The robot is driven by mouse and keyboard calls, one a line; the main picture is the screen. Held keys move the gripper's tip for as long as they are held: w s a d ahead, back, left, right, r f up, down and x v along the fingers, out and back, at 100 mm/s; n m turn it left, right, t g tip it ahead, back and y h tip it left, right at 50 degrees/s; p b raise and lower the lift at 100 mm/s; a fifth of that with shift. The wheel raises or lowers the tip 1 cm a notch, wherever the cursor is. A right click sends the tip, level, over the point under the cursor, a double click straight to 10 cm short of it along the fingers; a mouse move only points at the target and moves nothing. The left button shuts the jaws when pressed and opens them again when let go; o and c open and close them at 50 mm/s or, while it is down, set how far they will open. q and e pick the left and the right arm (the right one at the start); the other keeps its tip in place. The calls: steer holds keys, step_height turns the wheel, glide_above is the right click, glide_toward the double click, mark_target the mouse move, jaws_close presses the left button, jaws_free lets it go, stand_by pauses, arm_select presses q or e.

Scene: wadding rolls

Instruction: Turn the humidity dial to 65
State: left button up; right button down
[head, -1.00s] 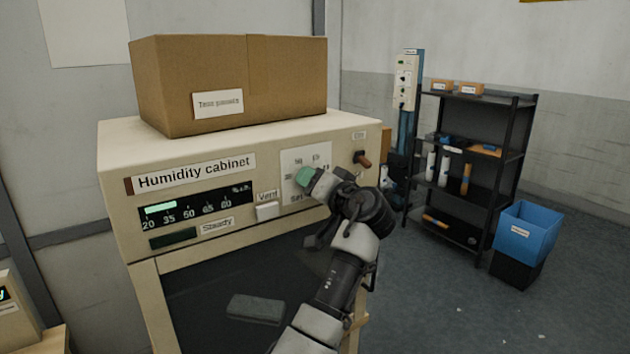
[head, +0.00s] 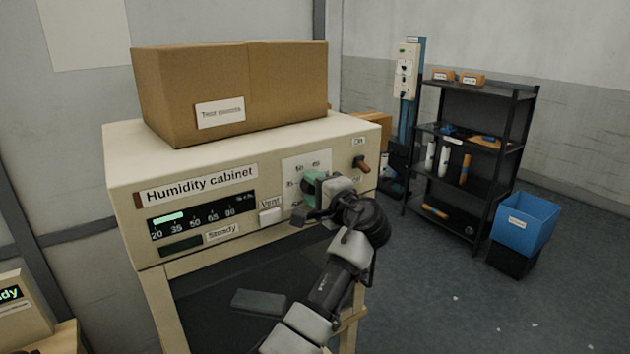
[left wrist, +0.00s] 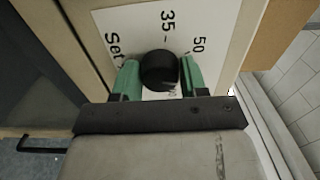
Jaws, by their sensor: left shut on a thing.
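The cream humidity cabinet (head: 125,190) has a white dial plate (head: 305,161) on its front, right of the vent tab. The black humidity dial (left wrist: 160,68) shows in the left wrist view between the two green fingertips; in the head view my gripper hides it. My left gripper (head: 315,188) is shut on the dial, and its fingers (left wrist: 160,78) sit on either side of it. Marks 35 and 50 and the word Set show around the dial; its pointer is not clear. The display (head: 203,215) has a green bar ending slightly past 35. My right gripper is not in view.
A cardboard box (head: 290,90) stands on the cabinet. An orange-brown switch lever (head: 362,164) is right of the dial, and a white vent tab (head: 270,215) is left of it. A black shelf (head: 475,150) and blue bin (head: 525,222) stand at the right.

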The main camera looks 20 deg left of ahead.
arm_select(q)
steer(key=shift+r+m+p, duration=0.2)
steer(key=shift+m+p, duration=0.3)
steer(key=shift+m, duration=0.3)
steer(key=o, duration=0.9)
steer(key=shift+w+a+f, duration=0.1)
steer(key=shift+f, duration=0.05)
steer(key=b+v, duration=0.4)
steer(key=v, duration=0.6)
steer(key=shift+s+d+b, duration=0.3)
steer(key=shift+f, duration=0.1)
